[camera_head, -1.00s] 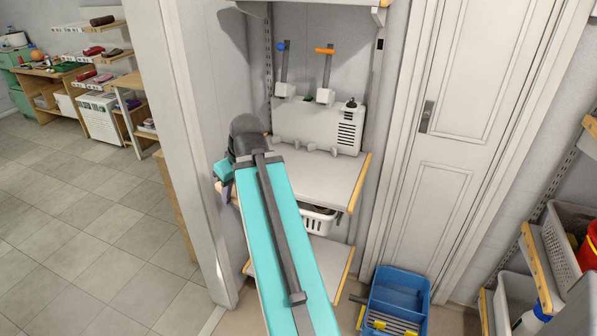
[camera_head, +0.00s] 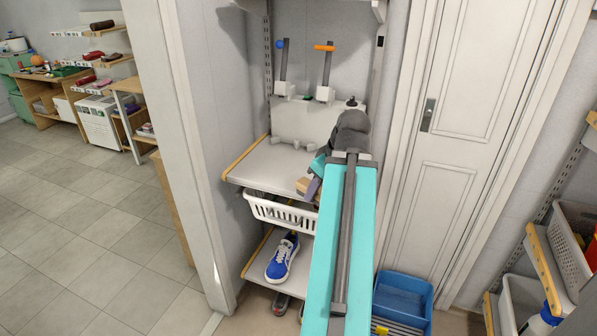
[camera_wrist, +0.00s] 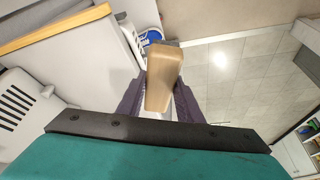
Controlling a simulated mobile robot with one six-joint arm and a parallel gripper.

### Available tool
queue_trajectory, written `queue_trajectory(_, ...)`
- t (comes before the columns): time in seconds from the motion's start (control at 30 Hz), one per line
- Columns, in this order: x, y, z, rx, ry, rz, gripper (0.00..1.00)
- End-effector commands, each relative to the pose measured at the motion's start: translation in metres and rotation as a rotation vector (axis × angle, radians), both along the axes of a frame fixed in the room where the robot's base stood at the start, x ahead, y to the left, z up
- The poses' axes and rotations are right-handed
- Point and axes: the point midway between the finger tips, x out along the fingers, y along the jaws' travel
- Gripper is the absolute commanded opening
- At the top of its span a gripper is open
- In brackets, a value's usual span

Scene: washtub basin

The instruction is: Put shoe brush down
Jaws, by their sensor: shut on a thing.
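The shoe brush is a light wooden block, seen end-on in the wrist view (camera_wrist: 163,75), where it stands between my gripper's dark purple fingers (camera_wrist: 160,95). In the head view, my gripper (camera_head: 311,188) is at the front of the middle shelf (camera_head: 262,163), and part of the brush (camera_head: 304,184) shows beside the fingers. My gripper is shut on the brush. My arm covers the right part of that shelf. I cannot tell whether the brush touches the shelf. Its bristles are hidden.
A white basket (camera_head: 268,211) hangs under the middle shelf. A blue shoe (camera_head: 283,259) sits on the lower shelf. A pale unit with knobs (camera_head: 300,122) stands at the back. A blue bucket (camera_head: 403,296) is on the floor at right. The middle shelf's left part is clear.

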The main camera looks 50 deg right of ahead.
Motion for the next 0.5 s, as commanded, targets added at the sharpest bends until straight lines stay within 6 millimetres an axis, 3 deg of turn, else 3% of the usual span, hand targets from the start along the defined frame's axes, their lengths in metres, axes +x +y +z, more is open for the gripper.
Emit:
queue_trajectory(0.3, -0.064, -0.032, -0.003, 0.000, -0.001, -0.006, 0.12)
queue_trajectory(0.5, -0.083, -0.039, -0.002, 0.001, 0.000, -0.004, 0.12)
